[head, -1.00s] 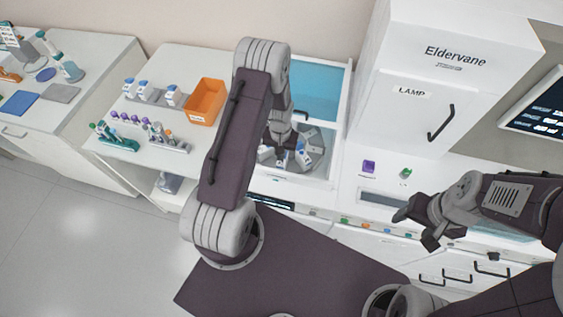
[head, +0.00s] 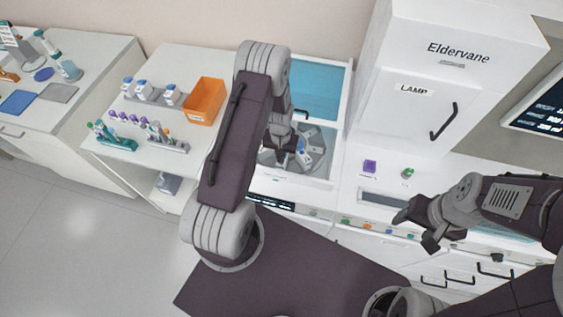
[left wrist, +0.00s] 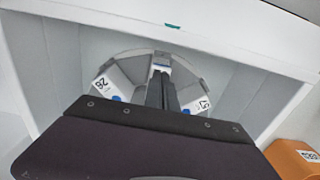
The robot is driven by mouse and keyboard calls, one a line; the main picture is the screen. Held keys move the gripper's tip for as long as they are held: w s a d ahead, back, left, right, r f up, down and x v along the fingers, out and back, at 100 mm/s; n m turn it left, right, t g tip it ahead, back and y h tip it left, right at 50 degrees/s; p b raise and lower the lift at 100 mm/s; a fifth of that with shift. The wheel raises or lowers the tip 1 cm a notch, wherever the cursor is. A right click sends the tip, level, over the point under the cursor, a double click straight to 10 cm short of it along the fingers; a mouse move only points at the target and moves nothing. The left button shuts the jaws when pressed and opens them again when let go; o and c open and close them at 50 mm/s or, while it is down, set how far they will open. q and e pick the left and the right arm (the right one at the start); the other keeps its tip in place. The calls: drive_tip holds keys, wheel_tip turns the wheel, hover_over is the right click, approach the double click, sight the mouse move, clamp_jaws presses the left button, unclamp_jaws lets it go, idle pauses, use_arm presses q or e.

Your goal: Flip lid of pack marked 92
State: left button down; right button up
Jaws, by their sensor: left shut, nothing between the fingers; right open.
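My left gripper (head: 284,155) is shut and empty, pointing down into the open bay over a grey round rotor (head: 316,142). In the left wrist view its dark fingers (left wrist: 161,92) are close to a white pack with blue (left wrist: 161,68), partly hidden behind them; contact cannot be told. A white pack (left wrist: 106,82) on the left of the rotor bears a number that looks like 26, or 92 upside down. Another numbered white pack (left wrist: 200,104) sits on the right, partly hidden. Lid positions are unclear. My right gripper (head: 417,228) is open and empty over the right counter.
Bay walls (left wrist: 235,85) surround the rotor closely. An orange bin (head: 205,101) and racks with white-blue packs (head: 143,90) and tubes (head: 156,132) stand on the left counter. The LAMP cabinet (head: 405,115) rises on the right.

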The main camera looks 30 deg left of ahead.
use_arm(q)
drive_tip(key=shift+f+b, duration=0.4)
drive_tip(key=shift+f, duration=0.15)
drive_tip(key=shift+r, duration=0.15)
drive_tip(key=shift+r+p, duration=0.4)
drive_tip(key=shift+p, duration=0.05)
drive_tip(key=shift+w+a, duration=0.15)
drive_tip(key=shift+w, duration=0.3)
idle(0.4)
